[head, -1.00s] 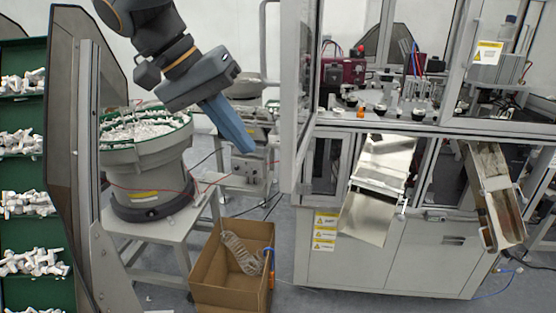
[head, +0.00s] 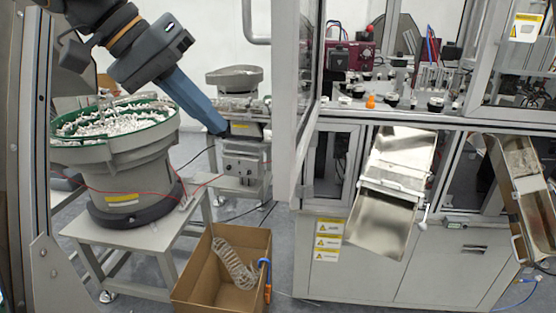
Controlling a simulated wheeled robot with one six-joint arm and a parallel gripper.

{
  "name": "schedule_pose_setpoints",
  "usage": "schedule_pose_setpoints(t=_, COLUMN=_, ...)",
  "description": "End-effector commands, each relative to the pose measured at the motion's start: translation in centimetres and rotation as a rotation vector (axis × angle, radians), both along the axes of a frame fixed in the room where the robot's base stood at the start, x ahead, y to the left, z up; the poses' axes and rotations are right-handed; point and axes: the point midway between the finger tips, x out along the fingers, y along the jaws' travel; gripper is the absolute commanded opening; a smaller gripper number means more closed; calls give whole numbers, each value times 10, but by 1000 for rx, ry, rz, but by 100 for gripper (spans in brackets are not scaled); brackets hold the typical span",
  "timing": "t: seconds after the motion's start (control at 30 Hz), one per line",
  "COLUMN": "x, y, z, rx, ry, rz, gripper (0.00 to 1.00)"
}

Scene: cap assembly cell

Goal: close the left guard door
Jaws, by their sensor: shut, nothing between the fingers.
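The left guard door (head: 285,90) of the machine is a tall pale grey frame with a clear pane. It stands open, swung out from the machine front, and I see it nearly edge-on in the middle of the head view. My gripper (head: 219,130) has long blue fingers that point down and to the right. It is shut and empty, in the air to the left of the door with a clear gap between them. I see no handle on the door from here.
A bowl feeder (head: 115,150) full of white parts stands on a bench (head: 130,237) at left. An open cardboard box (head: 195,285) sits on the floor before the machine. Metal chutes (head: 385,220) jut from the machine front. Red cables cross near the feeder.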

Motion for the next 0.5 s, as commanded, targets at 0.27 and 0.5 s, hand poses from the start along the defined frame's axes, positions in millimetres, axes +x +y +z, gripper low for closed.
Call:
schedule_pose_setpoints(t=0.27, x=5, y=-4, z=-18, rx=-3, ry=1, rz=1, gripper=0)
schedule_pose_setpoints(t=0.5, x=15, y=-26, z=-47, rx=-5, ry=1, rz=-1, gripper=0)
